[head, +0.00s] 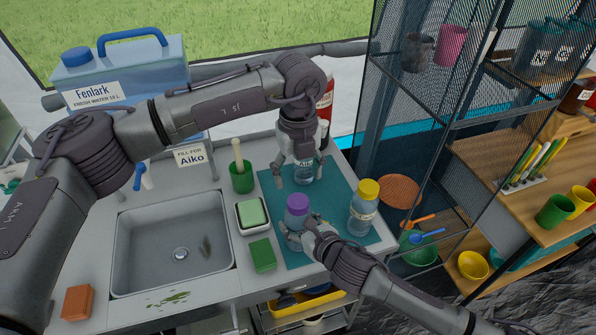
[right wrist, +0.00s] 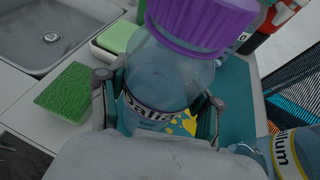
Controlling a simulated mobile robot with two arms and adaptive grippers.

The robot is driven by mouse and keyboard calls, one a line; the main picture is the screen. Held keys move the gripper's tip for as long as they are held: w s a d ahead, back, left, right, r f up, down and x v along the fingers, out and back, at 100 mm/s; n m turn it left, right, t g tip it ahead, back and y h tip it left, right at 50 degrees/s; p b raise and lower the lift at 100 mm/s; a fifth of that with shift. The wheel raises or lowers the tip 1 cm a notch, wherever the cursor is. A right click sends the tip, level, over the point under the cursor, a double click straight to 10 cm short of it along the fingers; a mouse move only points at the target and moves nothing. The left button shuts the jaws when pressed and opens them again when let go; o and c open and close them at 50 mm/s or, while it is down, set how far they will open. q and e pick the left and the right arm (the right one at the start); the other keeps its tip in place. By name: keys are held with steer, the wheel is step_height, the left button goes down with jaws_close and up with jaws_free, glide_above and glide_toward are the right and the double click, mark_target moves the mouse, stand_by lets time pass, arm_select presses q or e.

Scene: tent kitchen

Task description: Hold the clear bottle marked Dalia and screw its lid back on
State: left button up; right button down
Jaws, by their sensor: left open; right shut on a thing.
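The clear bottle marked Dalia (right wrist: 165,75) stands on the teal mat (head: 340,195); in the head view its upper part (head: 296,216) shows. The purple lid (head: 298,201) sits at its top, also large in the right wrist view (right wrist: 205,20); I cannot tell how tight it is. My right gripper (head: 300,235) is shut around the bottle's body, with a finger on each side in the right wrist view (right wrist: 158,108). My left gripper (head: 300,173) is open, pointing down behind the purple lid, in front of or around another clear bottle (head: 305,177). Its fingers partly hide that bottle.
A yellow-lidded bottle (head: 363,210) stands close on the right. A soap dish (head: 252,215), green sponge (head: 262,254) and green cup (head: 241,178) are left of the mat, beside the sink (head: 130,230). A red bottle (head: 326,100) stands behind. A mesh shelf (head: 430,110) rises at right.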

mark_target(298, 201)
steer(key=shift+f, duration=0.1)
arm_select(q)
steer(key=shift+f, duration=4)
steer(key=shift+c, duration=0.2)
